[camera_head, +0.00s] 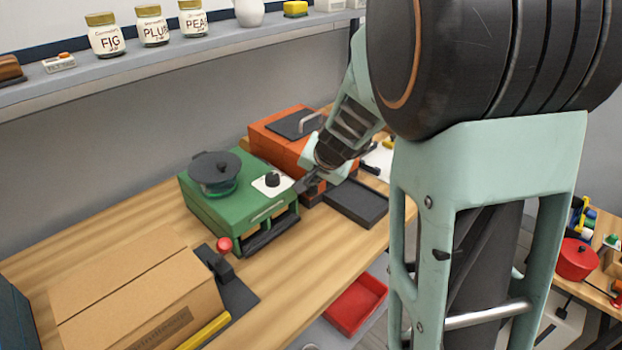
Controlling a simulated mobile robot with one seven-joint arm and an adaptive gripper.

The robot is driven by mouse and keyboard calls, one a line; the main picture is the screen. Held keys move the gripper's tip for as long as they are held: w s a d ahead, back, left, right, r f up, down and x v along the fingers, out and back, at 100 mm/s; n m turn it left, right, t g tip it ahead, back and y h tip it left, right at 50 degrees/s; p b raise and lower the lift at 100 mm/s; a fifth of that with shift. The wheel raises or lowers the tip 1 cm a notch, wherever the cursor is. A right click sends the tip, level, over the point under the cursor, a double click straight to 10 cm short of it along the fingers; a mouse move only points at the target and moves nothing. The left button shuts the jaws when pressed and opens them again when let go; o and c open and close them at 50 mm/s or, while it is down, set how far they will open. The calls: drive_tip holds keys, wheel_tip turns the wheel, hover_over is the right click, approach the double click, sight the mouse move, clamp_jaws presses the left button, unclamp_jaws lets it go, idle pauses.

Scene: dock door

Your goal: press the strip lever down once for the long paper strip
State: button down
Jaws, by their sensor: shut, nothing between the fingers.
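A green machine (222,208) stands on the wooden bench with a dark reel (215,167) on top. A black knob (272,180) sits on a white plate on its top, and a dark opening is in its front. A red round knob (224,245) shows by its front left corner; what it is joined to is unclear. I cannot tell for sure which part is the strip lever. No long paper strip shows clearly. My gripper (306,185) is shut and empty, low at the right end of the green machine; my arm and the small view hide whether it touches.
An orange machine (270,139) with a grey handle stands behind my gripper, a dark tray (357,203) to its right. A cardboard box (135,290) and a black device (226,275) are at front left. A red bin (355,305) is below the bench edge. Jars line the shelf.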

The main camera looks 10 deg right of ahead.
drive_tip(key=shift+s+d+f+b, duration=0.1)
drive_tip(key=shift+s+f+b, duration=0.1)
drive_tip(key=shift+f+b, duration=1.05)
idle(0.8)
drive_tip(key=shift+r, duration=0.1)
idle(0.5)
drive_tip(key=shift+w+a+r+p, duration=0.1)
drive_tip(key=shift+w+r+p, duration=0.05)
drive_tip(key=shift+r+p, duration=0.85)
drive_tip(key=shift+w+a+r+p, duration=0.1)
drive_tip(key=shift+w+r+p, duration=0.05)
drive_tip(key=shift+r+p, duration=0.9)
drive_tip(key=shift+w+a+r+p, duration=0.1)
drive_tip(key=shift+w+r+p, duration=0.05)
drive_tip(key=shift+r+p, duration=0.85)
drive_tip(key=r+p, duration=0.4)
drive_tip(key=r, duration=0.1)
drive_tip(key=shift+w+a+p, duration=0.15)
drive_tip(key=shift+w+p, duration=0.15)
drive_tip(key=shift+p, duration=0.1)
